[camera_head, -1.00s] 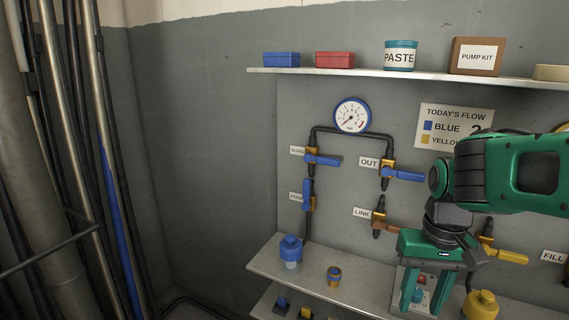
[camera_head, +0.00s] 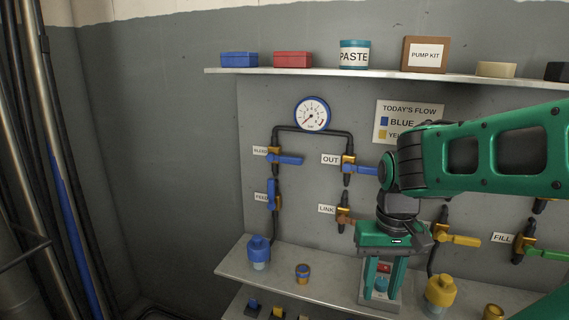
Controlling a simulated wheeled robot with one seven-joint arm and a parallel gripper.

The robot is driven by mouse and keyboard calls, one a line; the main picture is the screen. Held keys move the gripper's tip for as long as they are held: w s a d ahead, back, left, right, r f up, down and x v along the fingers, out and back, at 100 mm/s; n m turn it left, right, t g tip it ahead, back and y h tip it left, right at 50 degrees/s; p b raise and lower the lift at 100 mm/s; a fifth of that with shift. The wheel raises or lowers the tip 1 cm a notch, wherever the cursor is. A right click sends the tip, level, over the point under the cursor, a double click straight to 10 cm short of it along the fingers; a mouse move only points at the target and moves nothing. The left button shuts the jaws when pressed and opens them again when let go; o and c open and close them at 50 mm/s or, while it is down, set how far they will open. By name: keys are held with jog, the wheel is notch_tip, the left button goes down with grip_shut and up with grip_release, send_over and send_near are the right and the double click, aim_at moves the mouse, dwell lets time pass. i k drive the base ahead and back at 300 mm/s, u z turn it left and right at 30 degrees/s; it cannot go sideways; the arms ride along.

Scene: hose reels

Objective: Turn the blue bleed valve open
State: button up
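My gripper (camera_head: 382,285) hangs fingers down at the lower right, in front of the lower shelf and well apart from the valve. Its two green fingers are spread. A small box with a red top and a teal part shows between or behind them; I see nothing clearly held.
The OUT valve (camera_head: 362,168) has a level blue lever close to my arm. The FEED valve (camera_head: 272,195) has an upright blue lever below the bleed valve. A gauge (camera_head: 312,114) is above. A blue bottle (camera_head: 259,252) and a small cup (camera_head: 303,273) stand on the lower shelf (camera_head: 236,270).

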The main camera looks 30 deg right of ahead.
aim_at(271, 156)
jog(key=z, duration=1.8)
jog(key=k, duration=0.9)
jog(key=u, duration=1.85)
jog(key=i, duration=1)
jog(key=z, duration=0.05)
